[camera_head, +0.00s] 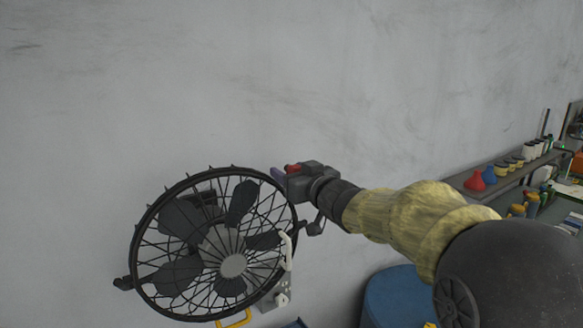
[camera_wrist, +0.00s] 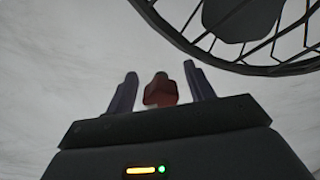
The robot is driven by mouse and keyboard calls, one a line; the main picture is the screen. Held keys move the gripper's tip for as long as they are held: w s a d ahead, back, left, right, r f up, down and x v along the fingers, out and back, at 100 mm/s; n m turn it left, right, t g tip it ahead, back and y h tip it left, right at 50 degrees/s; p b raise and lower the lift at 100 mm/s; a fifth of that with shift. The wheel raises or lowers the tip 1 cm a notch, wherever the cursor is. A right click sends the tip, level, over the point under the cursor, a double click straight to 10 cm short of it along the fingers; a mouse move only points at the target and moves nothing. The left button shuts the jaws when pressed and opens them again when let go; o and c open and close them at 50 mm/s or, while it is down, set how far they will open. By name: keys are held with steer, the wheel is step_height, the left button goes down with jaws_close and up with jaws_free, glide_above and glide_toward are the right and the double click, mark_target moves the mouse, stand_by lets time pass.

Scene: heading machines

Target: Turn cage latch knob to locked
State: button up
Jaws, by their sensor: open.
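A fan with a round black wire cage (camera_head: 232,265) stands in front of the wall at the lower left of the head view. A red knob-like piece (camera_head: 292,168) is by my gripper (camera_head: 282,174), just off the cage's upper right rim. In the wrist view this red piece (camera_wrist: 160,92) sits between the two fingers of my open gripper (camera_wrist: 160,70), with a gap showing on each side. I cannot tell for sure that it is the latch knob, or how it is turned. The cage rim (camera_wrist: 215,60) crosses the wrist view's upper right.
A white handle (camera_head: 287,251), a small pale knob (camera_head: 282,299) and a yellow handle (camera_head: 234,319) are at the fan's lower right. A blue drum (camera_head: 400,298) stands below my arm. A shelf with red (camera_head: 475,181) and blue flasks (camera_head: 489,175) is at right. The upper wall is clear.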

steer(key=c, duration=1)
steer(key=shift+o, duration=0.2)
steer(key=shift+n+b, duration=0.35)
steer(key=shift+n, duration=0.05)
steer(key=n+b, duration=0.2)
steer(key=n, duration=0.1)
steer(key=shift+f, duration=0.1)
steer(key=n+b, duration=0.2)
steer(key=n, duration=0.3)
steer(key=shift+w+b, duration=0.1)
steer(key=shift+b, duration=0.25)
steer(key=n+b, duration=0.2)
steer(key=n, duration=0.2)
steer(key=shift+n, duration=0.3)
steer(key=n+b, duration=0.1)
steer(key=n, duration=0.1)
steer(key=n+b, duration=0.1)
steer(key=n, duration=0.1)
steer(key=shift+r+n, duration=0.2)
steer(key=shift+n, duration=0.1)
